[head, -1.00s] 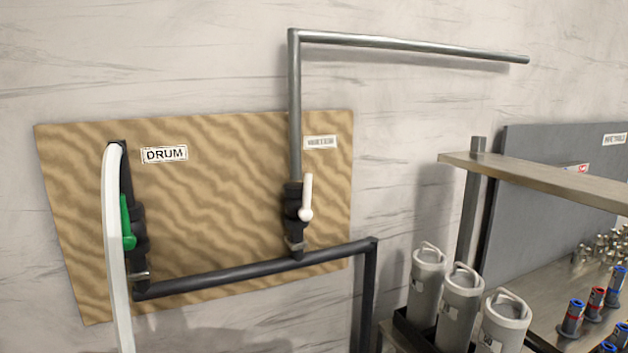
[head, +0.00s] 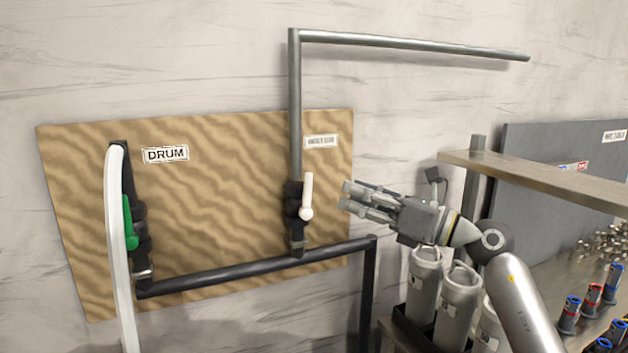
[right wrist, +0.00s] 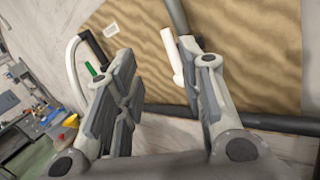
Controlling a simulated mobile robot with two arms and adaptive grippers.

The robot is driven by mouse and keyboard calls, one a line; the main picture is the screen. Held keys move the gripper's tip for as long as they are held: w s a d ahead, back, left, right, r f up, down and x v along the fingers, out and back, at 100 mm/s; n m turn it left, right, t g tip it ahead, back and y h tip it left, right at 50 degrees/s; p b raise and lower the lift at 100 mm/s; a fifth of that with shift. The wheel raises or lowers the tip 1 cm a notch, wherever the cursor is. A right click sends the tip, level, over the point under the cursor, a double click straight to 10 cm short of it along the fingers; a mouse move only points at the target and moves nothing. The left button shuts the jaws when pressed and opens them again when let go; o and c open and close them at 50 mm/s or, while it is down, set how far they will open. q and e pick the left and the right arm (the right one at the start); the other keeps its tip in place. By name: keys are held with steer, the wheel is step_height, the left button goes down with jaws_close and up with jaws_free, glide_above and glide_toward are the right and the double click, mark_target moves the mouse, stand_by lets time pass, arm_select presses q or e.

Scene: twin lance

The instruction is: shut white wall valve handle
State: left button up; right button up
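The white valve handle (head: 307,197) points up along the vertical grey pipe (head: 295,110), on the right part of the tan wall board (head: 220,220). My right gripper (head: 346,197) is just right of the handle, with its fingers pointing left toward it and a gap between them. In the right wrist view the fingers (right wrist: 165,95) are spread apart and empty. The white handle (right wrist: 172,55) shows there beyond them, in the space between the fingers. My left gripper is not in view.
A green valve handle (head: 130,222) and a white hose (head: 116,240) are at the board's left. A dark pipe (head: 220,277) runs below.

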mark_target(306, 194)
steer(key=w+a+r+n+h+p, duration=0.1)
steer(key=w+a+p, duration=0.3)
steer(key=w+a, duration=0.2)
steer(key=shift+w+a+n+g, duration=0.25)
steer(key=shift+a+n+g, duration=0.05)
steer(key=shift+a, duration=0.8)
steer(key=shift+c, duration=0.4)
jaws_close()
